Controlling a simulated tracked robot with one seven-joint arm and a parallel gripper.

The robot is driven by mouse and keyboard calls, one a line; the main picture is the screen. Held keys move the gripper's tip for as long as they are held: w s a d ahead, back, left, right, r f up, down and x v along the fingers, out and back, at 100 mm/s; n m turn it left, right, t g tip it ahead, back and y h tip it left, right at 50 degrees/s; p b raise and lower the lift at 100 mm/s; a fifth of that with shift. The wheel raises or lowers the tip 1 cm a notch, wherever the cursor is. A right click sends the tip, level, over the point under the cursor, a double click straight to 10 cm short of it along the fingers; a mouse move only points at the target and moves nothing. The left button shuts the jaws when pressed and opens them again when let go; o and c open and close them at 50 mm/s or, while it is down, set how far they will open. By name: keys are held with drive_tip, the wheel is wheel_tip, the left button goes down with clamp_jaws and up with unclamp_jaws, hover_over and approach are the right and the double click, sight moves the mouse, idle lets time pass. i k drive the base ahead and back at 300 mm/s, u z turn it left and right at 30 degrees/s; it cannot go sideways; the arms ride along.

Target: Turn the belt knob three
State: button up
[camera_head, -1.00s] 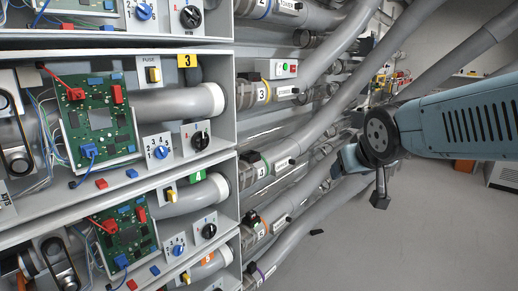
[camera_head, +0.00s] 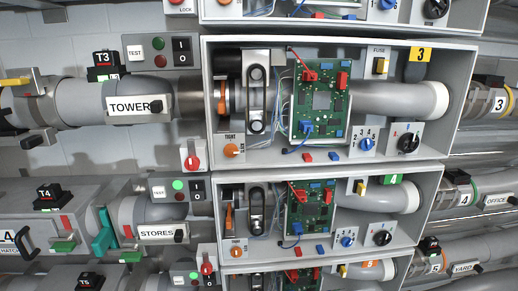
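The box marked with a yellow 3 (camera_head: 421,55) is open at the upper middle. An orange knob labelled TIGHT (camera_head: 232,150) sits at its lower left, below a dark metal belt-like strap (camera_head: 256,95) with rollers. A blue numbered knob (camera_head: 367,144) and a black knob (camera_head: 408,142) are at its lower right. Which of these is called the belt knob I cannot read. My gripper is out of view now, so its state and distance from the knobs do not show.
Box 3 also holds a green circuit board (camera_head: 320,98) and a yellow fuse switch (camera_head: 380,66). A red knob (camera_head: 192,162) is outside, at its lower left. Similar boxes lie above and below, including box 4 (camera_head: 395,179). Grey tubes run out both sides.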

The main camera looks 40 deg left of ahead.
sight(231, 151)
drive_tip(key=z, duration=1)
drive_tip(key=i, duration=0.1)
drive_tip(key=u, duration=2.95)
drive_tip(key=k, duration=0.55)
drive_tip(key=u, duration=0.1)
drive_tip(key=i, duration=0.5)
drive_tip(key=u, duration=0.6)
